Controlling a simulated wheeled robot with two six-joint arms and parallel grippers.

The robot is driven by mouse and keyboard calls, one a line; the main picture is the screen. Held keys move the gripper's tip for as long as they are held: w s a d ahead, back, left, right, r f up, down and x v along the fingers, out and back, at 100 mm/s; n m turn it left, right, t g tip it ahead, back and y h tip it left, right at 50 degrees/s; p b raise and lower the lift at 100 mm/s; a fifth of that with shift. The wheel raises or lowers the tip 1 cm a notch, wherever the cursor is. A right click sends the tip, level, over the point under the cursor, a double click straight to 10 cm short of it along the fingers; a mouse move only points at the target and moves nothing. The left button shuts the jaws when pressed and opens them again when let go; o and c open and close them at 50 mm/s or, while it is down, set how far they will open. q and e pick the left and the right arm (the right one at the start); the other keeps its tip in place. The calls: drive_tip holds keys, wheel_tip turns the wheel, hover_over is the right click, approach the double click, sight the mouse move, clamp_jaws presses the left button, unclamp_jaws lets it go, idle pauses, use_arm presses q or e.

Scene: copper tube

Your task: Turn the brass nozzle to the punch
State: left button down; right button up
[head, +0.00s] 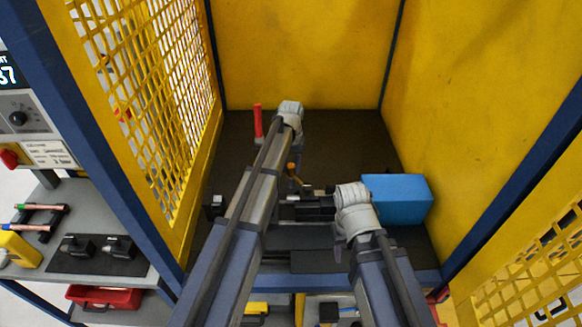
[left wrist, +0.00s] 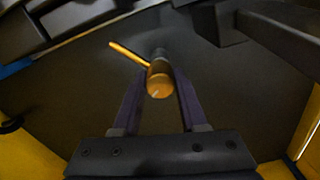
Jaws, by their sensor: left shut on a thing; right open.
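The brass nozzle (left wrist: 159,80) shows in the left wrist view as a short round brass piece with a thin brass arm slanting to the upper left. My left gripper (left wrist: 161,84) is shut on it, one dark finger on each side. In the head view a small orange-brass bit of the nozzle (head: 291,168) shows beside my left arm, which hides much of the area. My right wrist is right of the dark machine parts (head: 308,207); its fingers are largely hidden in the head view. I cannot tell which dark part is the punch.
A blue box (head: 397,197) stands at the right, close to my right wrist. A red upright handle (head: 258,121) stands at the back left. Yellow walls and mesh enclose the cell. Outside left, a bench holds a tube rack (head: 40,217) and black blocks (head: 98,247).

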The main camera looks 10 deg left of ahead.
sight(291, 166)
use_arm(q)
drive_tip(key=shift+s+m, duration=0.1)
drive_tip(key=shift+m, duration=1.8)
drive_tip(key=shift+c, duration=2.2)
unclamp_jaws()
wheel_tip(291, 166, up, 8)
drive_tip(key=p, duration=0.8)
use_arm(e)
wheel_tip(291, 166, up, 8)
use_arm(q)
drive_tip(key=shift+f, duration=0.15)
use_arm(e)
drive_tip(key=shift+f, duration=0.1)
